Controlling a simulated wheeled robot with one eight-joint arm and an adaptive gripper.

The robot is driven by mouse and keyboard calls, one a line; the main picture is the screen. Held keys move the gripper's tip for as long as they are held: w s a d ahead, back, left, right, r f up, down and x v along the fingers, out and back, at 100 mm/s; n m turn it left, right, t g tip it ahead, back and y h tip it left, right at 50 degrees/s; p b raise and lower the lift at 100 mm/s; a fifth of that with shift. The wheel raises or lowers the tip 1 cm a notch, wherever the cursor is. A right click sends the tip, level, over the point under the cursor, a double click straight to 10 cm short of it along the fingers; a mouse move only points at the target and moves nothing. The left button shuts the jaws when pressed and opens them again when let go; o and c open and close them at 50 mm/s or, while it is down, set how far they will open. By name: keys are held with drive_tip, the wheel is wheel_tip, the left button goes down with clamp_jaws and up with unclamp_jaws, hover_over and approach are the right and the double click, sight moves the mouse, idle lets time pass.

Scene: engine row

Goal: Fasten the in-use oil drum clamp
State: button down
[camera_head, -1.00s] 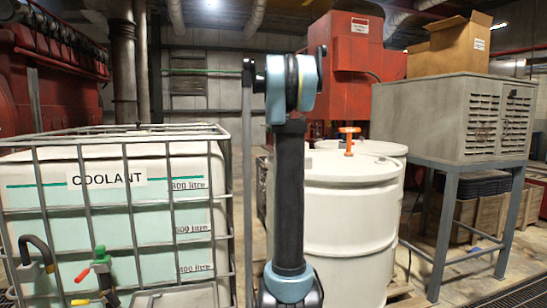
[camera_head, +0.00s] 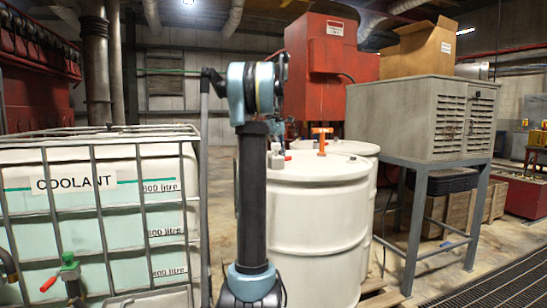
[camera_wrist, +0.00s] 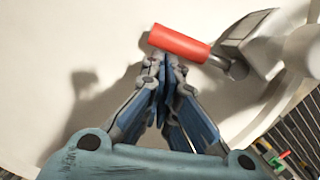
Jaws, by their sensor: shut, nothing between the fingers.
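A white drum (camera_head: 322,225) stands right of my arm in the head view. On its lid's left side is a grey fitting (camera_head: 275,157) with a small red tip. In the wrist view a red cylindrical handle (camera_wrist: 180,43) on a metal rod joins a grey block (camera_wrist: 250,42) over the pale lid (camera_wrist: 60,45). My gripper (camera_wrist: 160,60) is shut and empty, its fingertips just below the handle's left end; whether they touch is unclear.
A caged coolant tank (camera_head: 95,215) with a red-and-green valve (camera_head: 65,275) stands left. Another white drum (camera_head: 350,148) is behind the near one. A grey louvred cabinet (camera_head: 420,120) on legs stands right, with a cardboard box (camera_head: 425,47) on top. Floor grating lies at lower right.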

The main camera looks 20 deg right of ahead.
drive_tip(key=shift+s+d, duration=0.45)
drive_tip(key=shift+s, duration=0.05)
idle(0.5)
drive_tip(key=v, duration=1.2)
